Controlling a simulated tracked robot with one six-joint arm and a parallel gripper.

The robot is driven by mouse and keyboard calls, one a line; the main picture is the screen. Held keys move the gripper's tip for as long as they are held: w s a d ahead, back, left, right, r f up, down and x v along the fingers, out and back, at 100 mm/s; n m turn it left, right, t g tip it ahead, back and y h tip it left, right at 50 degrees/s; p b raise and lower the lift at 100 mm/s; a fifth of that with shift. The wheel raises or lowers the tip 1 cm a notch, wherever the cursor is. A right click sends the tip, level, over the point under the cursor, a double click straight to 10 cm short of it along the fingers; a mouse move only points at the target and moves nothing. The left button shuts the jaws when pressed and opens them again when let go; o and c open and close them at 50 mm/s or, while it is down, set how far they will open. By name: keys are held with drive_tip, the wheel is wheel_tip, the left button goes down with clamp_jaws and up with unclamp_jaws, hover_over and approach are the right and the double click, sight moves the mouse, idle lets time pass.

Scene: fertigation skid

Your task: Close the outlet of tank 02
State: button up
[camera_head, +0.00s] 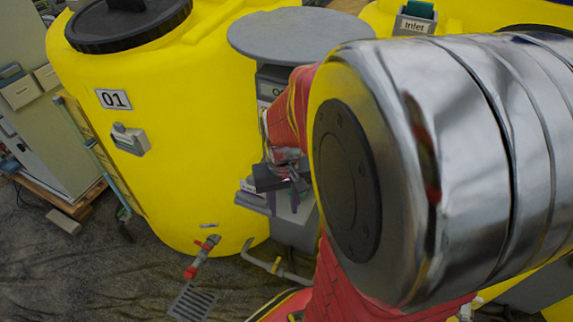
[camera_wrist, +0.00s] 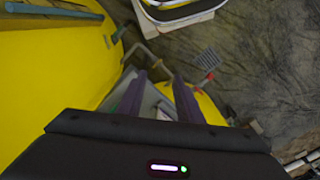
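A yellow tank with a grey "Inlet" box (camera_head: 413,25) stands at the upper right of the head view, mostly behind my arm. No 02 label shows, and I see no outlet on it. My gripper (camera_head: 282,203) points down in front of the grey column between the tanks. In the wrist view my gripper (camera_wrist: 158,97) has its two purple fingers apart, with no object held between them. A pale surface shows beyond them. A large yellow surface (camera_wrist: 45,75) fills the left of the wrist view; I cannot tell which tank it is.
Yellow tank 01 (camera_head: 190,110) stands at the left, with a red-handled valve (camera_head: 200,258) low on it above a floor grate (camera_head: 193,302). A grey pipe with a yellow fitting (camera_head: 277,266) is beside it. The column's round grey top (camera_head: 297,35) overhangs near my arm.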

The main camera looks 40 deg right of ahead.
drive_tip(key=s+d+f+m+y, duration=0.15)
drive_tip(key=s+d+f, duration=0.4)
drive_tip(key=f, duration=1.05)
drive_tip(key=s+d+f+m+g, duration=0.1)
drive_tip(key=s+d+f+m, duration=0.4)
drive_tip(key=f, duration=1)
drive_tip(key=s+d+f+m+y, duration=0.1)
drive_tip(key=s+d+f, duration=0.45)
drive_tip(key=f, duration=1.05)
drive_tip(key=w+d+f+h, duration=0.2)
drive_tip(key=w+d+f, duration=0.1)
drive_tip(key=d, duration=0.4)
drive_tip(key=shift+w+d+f+t, duration=0.25)
drive_tip(key=shift+t, duration=0.15)
drive_tip(key=shift+h, duration=0.25)
drive_tip(key=shift+f, duration=6.9)
